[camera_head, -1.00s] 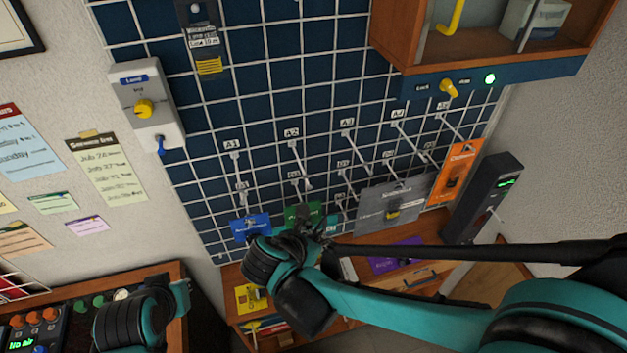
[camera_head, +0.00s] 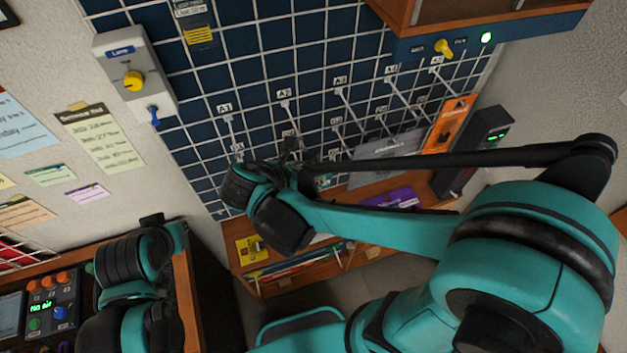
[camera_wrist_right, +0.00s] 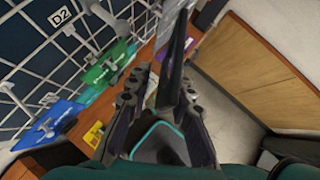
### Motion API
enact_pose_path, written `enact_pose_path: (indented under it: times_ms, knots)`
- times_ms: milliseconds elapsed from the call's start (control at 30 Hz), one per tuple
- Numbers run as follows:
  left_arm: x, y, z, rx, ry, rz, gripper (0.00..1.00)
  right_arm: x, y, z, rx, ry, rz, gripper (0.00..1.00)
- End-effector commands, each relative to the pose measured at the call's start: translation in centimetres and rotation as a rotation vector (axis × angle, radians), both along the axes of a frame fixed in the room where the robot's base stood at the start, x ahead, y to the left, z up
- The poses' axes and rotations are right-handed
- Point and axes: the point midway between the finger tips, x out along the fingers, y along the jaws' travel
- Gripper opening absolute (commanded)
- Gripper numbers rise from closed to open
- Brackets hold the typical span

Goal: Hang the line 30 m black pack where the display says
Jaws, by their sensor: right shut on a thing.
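My right gripper (camera_head: 292,150) is in front of the lower hooks of the wire grid (camera_head: 257,55). In the right wrist view the right gripper (camera_wrist_right: 168,95) is shut on a thin, dark pack (camera_wrist_right: 174,62), seen nearly edge-on; its label cannot be read. The hook labelled D2 (camera_wrist_right: 60,17) is to its left, apart from the pack. Upper hooks carry labels such as A1 (camera_head: 224,107) and A2 (camera_head: 284,94). A dark device with a green display (camera_head: 495,138) stands at the right; its text is too small to read. My left gripper (camera_head: 165,222) is at lower left, its fingers unclear.
A green pack (camera_wrist_right: 108,68) and a blue pack (camera_wrist_right: 50,124) hang left of the right gripper. A grey pack (camera_head: 385,157) and an orange pack (camera_head: 447,125) hang further right. A wooden shelf (camera_head: 290,290) lies below, and a cabinet (camera_head: 394,12) above. A lamp switch box (camera_head: 128,70) is left.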

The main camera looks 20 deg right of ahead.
Motion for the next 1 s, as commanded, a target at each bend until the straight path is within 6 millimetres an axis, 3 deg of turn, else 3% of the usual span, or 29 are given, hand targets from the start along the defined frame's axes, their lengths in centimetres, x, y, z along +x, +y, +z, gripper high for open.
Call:
enact_pose_path:
  times_ms: [1000]
  knots:
    - [0.0, 0.0, -1.5, 0.0, 0.0, 0.0, 0.0, 6.2, 0.2, -0.9, 0.0, 0.0, 0.0, 0.0]
